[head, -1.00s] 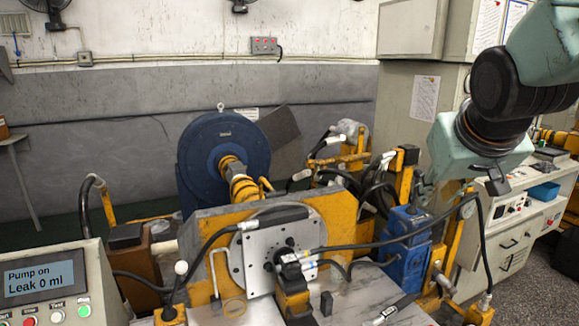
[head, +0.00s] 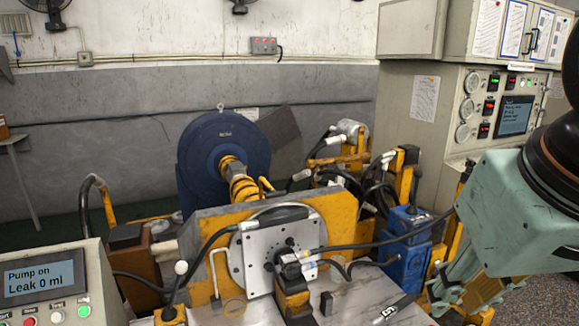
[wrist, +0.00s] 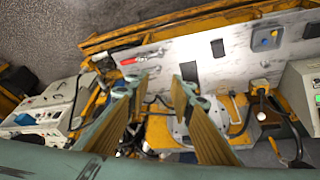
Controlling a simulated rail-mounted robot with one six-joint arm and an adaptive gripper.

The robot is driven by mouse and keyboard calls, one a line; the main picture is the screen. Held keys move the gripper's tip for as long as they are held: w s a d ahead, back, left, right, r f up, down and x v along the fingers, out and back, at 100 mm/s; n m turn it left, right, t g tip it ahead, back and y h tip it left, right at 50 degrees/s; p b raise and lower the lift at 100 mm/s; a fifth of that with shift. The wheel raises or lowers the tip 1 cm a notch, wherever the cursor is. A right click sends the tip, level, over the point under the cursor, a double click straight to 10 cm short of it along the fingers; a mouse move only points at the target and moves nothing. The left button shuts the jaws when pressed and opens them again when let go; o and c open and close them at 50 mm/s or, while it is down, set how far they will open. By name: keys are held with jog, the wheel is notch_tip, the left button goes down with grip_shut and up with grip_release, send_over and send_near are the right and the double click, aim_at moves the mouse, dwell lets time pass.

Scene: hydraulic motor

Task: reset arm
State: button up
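My gripper (wrist: 158,88) is open and empty. In the wrist view its two fingers stand apart, above the test bench, with clear space between the tips. In the head view my gripper (head: 445,285) hangs partly seen at the lower right, in front of the bench's right end. The hydraulic motor rig has a grey square plate (head: 262,252) with black hoses joined at its middle, and a blue round housing (head: 222,165) behind it. A blue block (head: 405,245) with hoses stands to the right of the plate.
The near-left control box (head: 40,280) reads "Pump on, Leak 0 ml". A cabinet (head: 428,120) with gauges and a dark screen (head: 515,117) stands at the back right. A red-handled part (wrist: 130,61) lies on the bench top. Yellow frames and looping hoses crowd the bench.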

jog(key=s+a+f, duration=0.1)
jog(key=s+a, duration=0.1)
jog(key=s, duration=0.4)
jog(key=shift+s+f+g+y, duration=0.2)
jog(key=shift+s+g+y, duration=0.1)
jog(key=shift+s+g, duration=0.1)
jog(key=shift+w, duration=0.1)
dwell(2.6)
